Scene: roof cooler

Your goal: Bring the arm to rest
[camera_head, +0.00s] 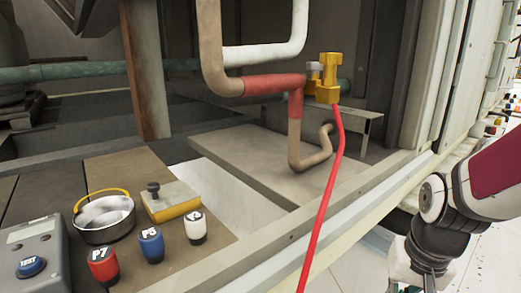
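My arm (495,180), maroon and white, comes in from the right edge in the head view. Its wrist bends down at a white round joint. My gripper (430,262), dark, hangs at the lower right, outside the cooler's sill. Its fingers are cut off or hidden at the bottom edge, so I cannot tell whether it is open or shut. I see nothing held in the part that shows.
A red hose (322,200) runs from a yellow valve (328,80) on the copper pipe down over the sill (285,262). A metal bowl (104,220), a yellow-edged block (171,203), caps marked P7 (103,268) and P5 (151,245), a white cap (196,228) and a grey tester (35,250) stand left.

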